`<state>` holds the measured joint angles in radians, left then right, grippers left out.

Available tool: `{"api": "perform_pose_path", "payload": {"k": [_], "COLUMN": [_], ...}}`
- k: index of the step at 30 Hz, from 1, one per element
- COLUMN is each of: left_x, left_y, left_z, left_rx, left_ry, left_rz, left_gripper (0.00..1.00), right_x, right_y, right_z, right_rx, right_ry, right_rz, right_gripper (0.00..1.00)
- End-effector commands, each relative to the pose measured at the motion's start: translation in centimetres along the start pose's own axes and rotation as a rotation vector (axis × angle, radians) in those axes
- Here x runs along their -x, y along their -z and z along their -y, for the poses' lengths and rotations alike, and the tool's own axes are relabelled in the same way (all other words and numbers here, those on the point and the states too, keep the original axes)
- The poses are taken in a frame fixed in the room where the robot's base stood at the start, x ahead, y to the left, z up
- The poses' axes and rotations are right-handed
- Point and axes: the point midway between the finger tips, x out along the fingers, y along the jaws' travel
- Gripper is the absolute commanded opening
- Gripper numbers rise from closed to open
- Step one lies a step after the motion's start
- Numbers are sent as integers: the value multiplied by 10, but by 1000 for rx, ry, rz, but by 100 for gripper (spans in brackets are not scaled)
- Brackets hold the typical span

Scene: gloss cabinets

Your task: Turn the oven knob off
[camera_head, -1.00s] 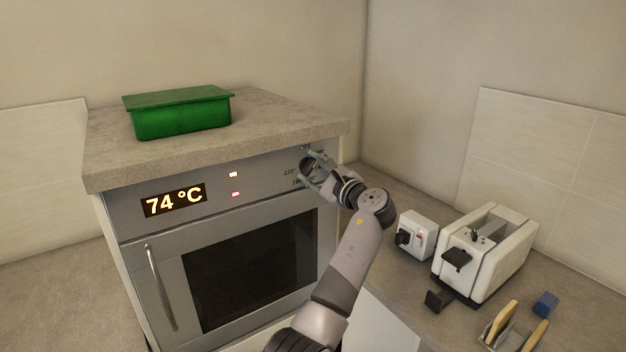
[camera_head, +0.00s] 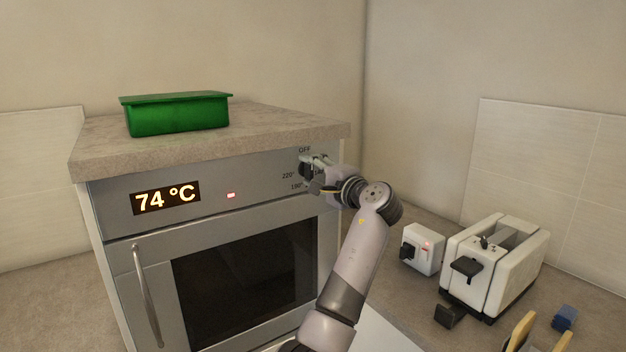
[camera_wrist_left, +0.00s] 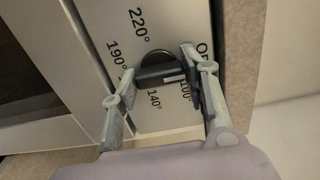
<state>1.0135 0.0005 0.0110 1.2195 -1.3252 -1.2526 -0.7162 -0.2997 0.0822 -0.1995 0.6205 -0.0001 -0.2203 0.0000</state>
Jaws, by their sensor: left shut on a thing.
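The oven (camera_head: 262,188) has a grey front with a display (camera_head: 166,198) reading 74 °C and one lit red light (camera_head: 231,195). The dark oven knob (camera_wrist_left: 155,72) is at the panel's right end, ringed by printed marks; OFF shows above it in the head view. My left gripper (camera_head: 314,174) is at the knob, partly covering it. In the left wrist view the left gripper (camera_wrist_left: 155,78) has a finger on each side of the knob's bar and is shut on it. My right gripper is not in view.
A green lidded box (camera_head: 176,115) sits on the slab (camera_head: 255,125) above the oven. On the lower counter at right stand a white switch box (camera_head: 424,250) with a red light and a white toaster (camera_head: 495,268). A wall closes off the back.

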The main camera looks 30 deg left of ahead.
Motion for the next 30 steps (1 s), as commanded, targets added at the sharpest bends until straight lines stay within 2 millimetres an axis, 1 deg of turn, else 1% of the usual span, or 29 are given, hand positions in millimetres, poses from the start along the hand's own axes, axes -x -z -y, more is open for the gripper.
{"api": "perform_pose_path", "payload": {"k": [1,17,18,26,30], "left_x": [0,0,0,0,0], "left_y": [0,0,0,0,0], "left_z": [-4,-4,-4,-2,-1], "left_rx": [8,29,29,28,28], "left_ry": [-5,-8,-8,-4,-3], "left_rz": [2,3,3,1,1], "left_gripper": [14,14,44,61,62], "right_x": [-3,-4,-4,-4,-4], "right_y": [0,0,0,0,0], "right_z": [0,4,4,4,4], "right_rx": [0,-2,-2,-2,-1], "right_ry": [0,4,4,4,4], "right_rz": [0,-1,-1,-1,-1], "right_gripper": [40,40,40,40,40]}}
